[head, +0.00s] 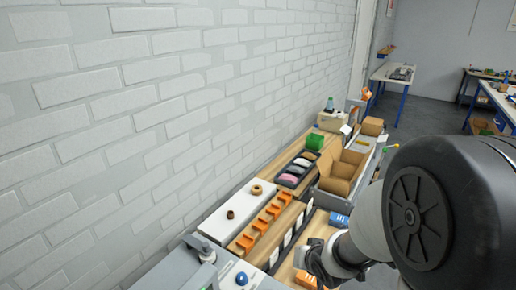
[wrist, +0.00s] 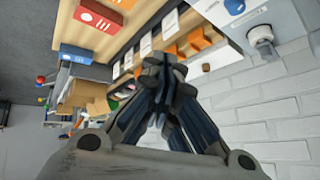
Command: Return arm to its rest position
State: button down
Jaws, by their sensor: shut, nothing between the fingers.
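My gripper shows in the wrist view (wrist: 163,72), its dark fingers together at the tips and nothing held between them. In the head view my arm fills the lower right, and my gripper (head: 318,262) is partly seen, low over the front of the workbench (head: 283,274). An orange box lies close by it there, partly hidden. I cannot tell how far above the bench the fingers are.
A blue box (head: 339,219) lies nearer. Open floor (head: 425,112) shows beyond.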

jog(key=s+d+r+g+h+b, duration=0.1)
jog(key=s+d+r+b, duration=0.1)
jog(key=s+r, duration=0.45)
jog(key=s+d+r+g+h+b, duration=0.15)
jog(key=s+r, duration=0.25)
jog(key=s, duration=0.6)
jog(key=s+a+r+n+y+b, duration=0.1)
jog(key=s, duration=0.8)
jog(key=shift+s+n+g, duration=0.15)
jog(key=shift+n+g, duration=0.15)
jog(key=shift+g, duration=0.05)
jog(key=shift+a, duration=0.2)
dwell(1.1)
